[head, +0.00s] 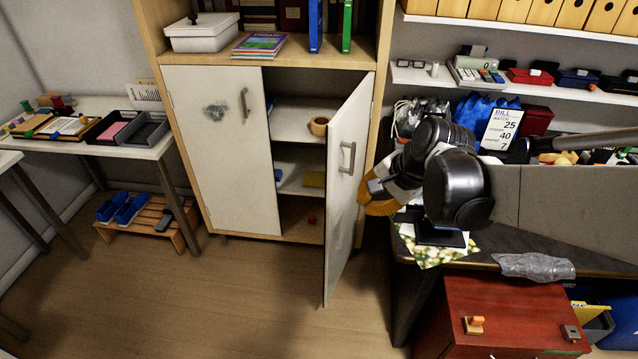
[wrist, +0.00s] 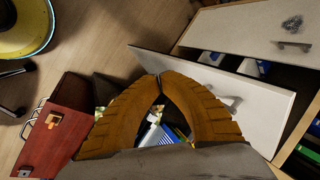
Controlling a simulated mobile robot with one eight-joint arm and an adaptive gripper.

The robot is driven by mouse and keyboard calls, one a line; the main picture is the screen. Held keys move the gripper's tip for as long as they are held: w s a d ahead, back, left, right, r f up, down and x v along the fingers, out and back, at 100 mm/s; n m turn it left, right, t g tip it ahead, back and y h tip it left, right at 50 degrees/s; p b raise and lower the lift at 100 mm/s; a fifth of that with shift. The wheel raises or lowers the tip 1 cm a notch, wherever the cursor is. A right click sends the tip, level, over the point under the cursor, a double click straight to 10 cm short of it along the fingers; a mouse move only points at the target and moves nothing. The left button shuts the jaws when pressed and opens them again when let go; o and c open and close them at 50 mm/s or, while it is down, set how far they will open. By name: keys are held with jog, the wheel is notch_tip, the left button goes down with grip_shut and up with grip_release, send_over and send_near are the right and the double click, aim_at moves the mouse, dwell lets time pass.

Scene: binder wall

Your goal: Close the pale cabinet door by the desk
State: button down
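The pale cabinet's right door (head: 342,200) stands ajar, swung outward toward the camera, with a metal handle (head: 347,158) on its face. In the wrist view the door (wrist: 260,105) slants across the right side, partly hidden by a finger. The left door (head: 215,145) is closed. My gripper (head: 367,196) is just right of the open door, at its outer side, near handle height or a little below. In the wrist view its orange fingers (wrist: 161,76) meet at the tips, with nothing seen between the tips. I cannot tell whether they touch the door.
The desk (head: 500,240) and a red drawer unit (head: 510,310) stand right of the door. A wooden rack (head: 150,220) stands at left. The floor (head: 220,290) before the cabinet is clear.

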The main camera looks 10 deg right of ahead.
jog(key=w+d+f+m+y, duration=0.3)
jog(key=w+d+f+m, duration=0.2)
jog(key=w+f+m, duration=0.5)
jog(key=m+y+b, duration=0.2)
jog(key=m+b, duration=0.1)
jog(key=b, duration=0.1)
send_near(331, 232)
notch_tip(331, 232, down, 5)
jog(key=w+a+b, duration=0.1)
jog(key=w+a, duration=0.1)
jog(key=a, duration=0.1)
jog(key=shift+a+b, duration=0.1)
jog(key=shift+b, duration=0.25)
jog(key=shift+w+a+r, duration=0.2)
jog(key=shift+w+a, duration=0.1)
jog(key=shift+a, duration=0.1)
